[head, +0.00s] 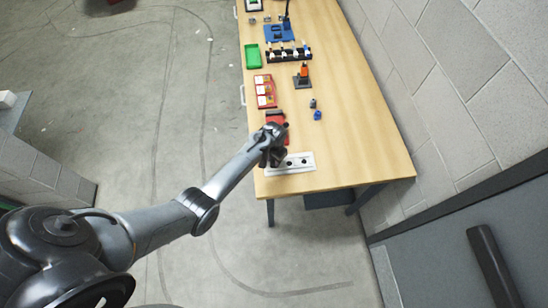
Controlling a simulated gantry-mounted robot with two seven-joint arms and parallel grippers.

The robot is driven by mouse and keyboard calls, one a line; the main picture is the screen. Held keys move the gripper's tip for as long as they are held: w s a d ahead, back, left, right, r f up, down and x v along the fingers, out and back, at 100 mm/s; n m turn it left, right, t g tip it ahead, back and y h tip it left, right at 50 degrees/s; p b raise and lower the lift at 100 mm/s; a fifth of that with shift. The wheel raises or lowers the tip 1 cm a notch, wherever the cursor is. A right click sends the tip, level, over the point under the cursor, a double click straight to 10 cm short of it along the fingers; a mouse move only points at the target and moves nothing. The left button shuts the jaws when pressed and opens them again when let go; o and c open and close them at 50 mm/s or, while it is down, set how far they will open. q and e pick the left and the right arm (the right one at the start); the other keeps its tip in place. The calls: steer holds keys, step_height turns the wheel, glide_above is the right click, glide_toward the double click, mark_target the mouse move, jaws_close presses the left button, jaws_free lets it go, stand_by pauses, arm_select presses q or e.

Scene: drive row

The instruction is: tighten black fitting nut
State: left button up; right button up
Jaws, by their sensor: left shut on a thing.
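A white plate (299,163) with dark round fittings (303,162) lies at the near end of the wooden table. My left gripper (277,157) is over the plate's left part. It is shut on a small dark thing, which looks to be the black fitting nut; the fingers and wrist hide most of it. How the nut sits on its fitting is too small and covered to tell. My right gripper is not in view.
A red block-like thing (275,117) stands just behind my left wrist. A blue piece (318,115) and a grey piece (312,103) lie to the right. A red tray (265,91), a green tray (253,56) and an orange-and-black device (303,74) stand farther back. The table's right side is clear.

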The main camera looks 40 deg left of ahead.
arm_select(q)
steer(key=o, duration=1.1)
steer(key=shift+c, duration=0.2)
step_height(320, 180, up, 11)
steer(key=shift+p, duration=0.3)
steer(key=shift+f, duration=0.1)
steer(key=shift+s, duration=0.1)
